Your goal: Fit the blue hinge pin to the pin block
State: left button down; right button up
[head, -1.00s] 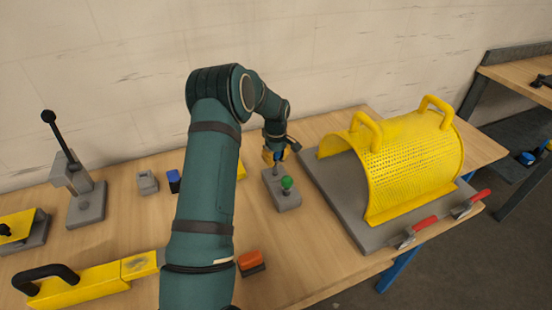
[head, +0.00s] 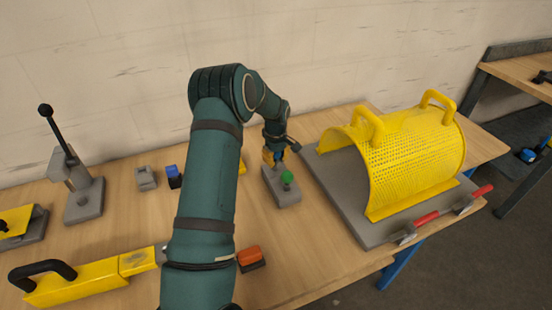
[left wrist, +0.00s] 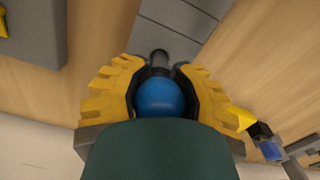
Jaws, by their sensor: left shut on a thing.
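The pin block (head: 283,194) is a grey block on the bench, with a green ball-topped pin (head: 287,177) standing at its near end. My left gripper (head: 273,159) is just above the block's far end. In the left wrist view its yellow fingers (left wrist: 158,88) are shut around the blue ball head of the hinge pin (left wrist: 158,97). The pin's dark shank points at the grey block (left wrist: 175,25). I cannot tell whether its tip is inside the block or only over it. My right gripper is not in view.
A yellow perforated guard (head: 415,155) on a grey plate stands right of the block, with red-handled clamps (head: 425,220) at its edge. Left are a small blue-topped part (head: 173,174), a grey lever stand (head: 83,200) and a yellow handled bar (head: 80,283). An orange-topped part (head: 249,257) lies in front.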

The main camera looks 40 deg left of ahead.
pick_arm(q)
jog(key=shift+f+b, duration=0.4)
jog(key=shift+f, duration=0.3)
jog(key=c, duration=0.6)
grip_release()
notch_tip(320, 180, up, 12)
